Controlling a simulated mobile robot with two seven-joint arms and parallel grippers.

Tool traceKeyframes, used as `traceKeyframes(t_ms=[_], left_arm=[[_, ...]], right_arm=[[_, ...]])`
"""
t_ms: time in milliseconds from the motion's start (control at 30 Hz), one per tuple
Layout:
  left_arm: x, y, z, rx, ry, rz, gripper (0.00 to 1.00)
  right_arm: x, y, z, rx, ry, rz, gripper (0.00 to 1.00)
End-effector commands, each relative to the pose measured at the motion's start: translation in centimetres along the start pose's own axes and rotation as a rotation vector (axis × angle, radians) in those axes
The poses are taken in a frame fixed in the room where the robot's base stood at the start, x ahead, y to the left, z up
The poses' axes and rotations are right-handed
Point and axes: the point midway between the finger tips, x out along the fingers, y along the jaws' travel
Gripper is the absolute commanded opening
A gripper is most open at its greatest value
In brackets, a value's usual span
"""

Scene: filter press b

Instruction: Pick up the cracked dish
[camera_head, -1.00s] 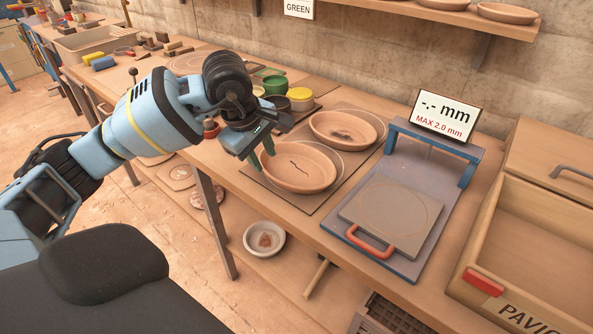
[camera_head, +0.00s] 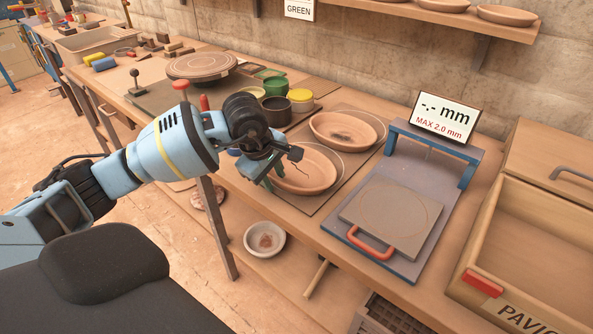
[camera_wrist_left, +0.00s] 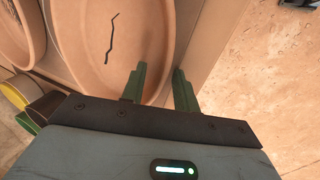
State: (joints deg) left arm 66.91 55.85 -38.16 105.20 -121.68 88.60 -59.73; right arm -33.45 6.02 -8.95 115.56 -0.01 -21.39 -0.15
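The cracked dish (camera_head: 308,172) is a terracotta oval dish with a dark jagged crack line, lying on a dark mat on the bench. It also shows in the left wrist view (camera_wrist_left: 85,50). My left gripper (camera_head: 275,180) is at the dish's left, near rim. In the left wrist view its green fingers (camera_wrist_left: 160,88) are apart, one over the dish's rim side and one outside it, with the rim between them. I cannot tell whether they touch the rim. My right gripper is in neither view.
A second dish (camera_head: 343,128) with a dark stain lies just behind. Glaze pots (camera_head: 275,108) and a round turntable (camera_head: 202,66) stand at the back left. A gauge plate (camera_head: 391,215) with a red handle and a wooden drawer box (camera_head: 540,235) are to the right.

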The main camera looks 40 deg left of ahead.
Motion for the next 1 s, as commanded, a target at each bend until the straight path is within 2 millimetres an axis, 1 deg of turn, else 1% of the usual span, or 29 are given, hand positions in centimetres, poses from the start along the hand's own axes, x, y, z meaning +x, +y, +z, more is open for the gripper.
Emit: traceKeyframes(t_ms=[133,367,833,1000], left_arm=[[-0.03,0.00,0.01,0.000,0.000,0.000,0.30],[-0.05,0.00,0.01,0.000,0.000,0.000,0.00],[-0.20,0.10,0.00,0.000,0.000,0.003,0.00],[-0.88,0.36,0.00,0.000,0.000,0.005,0.00]], right_arm=[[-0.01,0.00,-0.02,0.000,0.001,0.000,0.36],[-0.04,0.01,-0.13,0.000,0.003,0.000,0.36],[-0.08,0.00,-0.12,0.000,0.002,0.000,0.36],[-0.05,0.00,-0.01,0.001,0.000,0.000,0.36]])
